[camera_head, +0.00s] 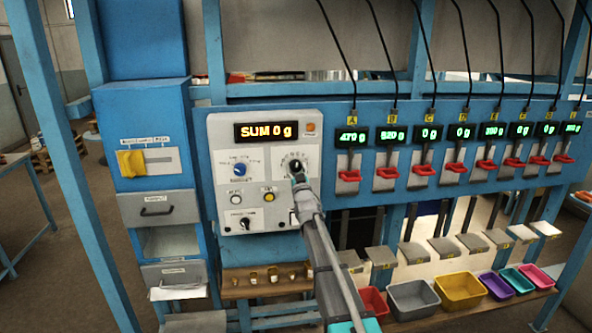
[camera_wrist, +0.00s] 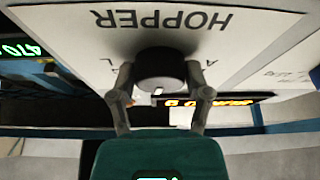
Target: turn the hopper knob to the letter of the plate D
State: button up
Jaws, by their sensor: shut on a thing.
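The hopper knob (camera_wrist: 158,68) is dark and round, on a pale panel under the word HOPPER, which reads upside down in the wrist view. My gripper (camera_wrist: 162,88) has one finger on each side of the knob and is shut on it. A small pale mark shows on the knob's edge. Most of the dial's letters are hidden or too small to read. In the head view, my gripper (camera_head: 298,178) covers the lower part of the knob (camera_head: 293,164) at the control box's right side. The yellow plate D (camera_head: 466,113) hangs above a display reading 0 g.
The grey control box (camera_head: 222,160) has a SUM 0 g display (camera_head: 266,131), a blue knob (camera_head: 240,169) and several buttons. Displays with red-handled hoppers run to the right. Coloured bins (camera_head: 411,297) stand below. A blue cabinet (camera_head: 148,110) stands left.

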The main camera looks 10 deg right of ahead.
jog(key=shift+d+n+g+y+p, duration=0.1)
jog(key=shift+n+g+y+p, duration=0.1)
jog(key=shift+n+y, duration=0.9)
jog(key=shift+n+g+y+p, duration=0.15)
jog(key=shift+n+y, duration=0.25)
jog(key=shift+n, duration=1.4)
jog(key=o, duration=1.2)
jog(key=shift+w, duration=0.1)
jog(key=shift+c, duration=0.2)
jog(key=shift+m+h, duration=0.5)
jog(key=shift+m, duration=0.5)
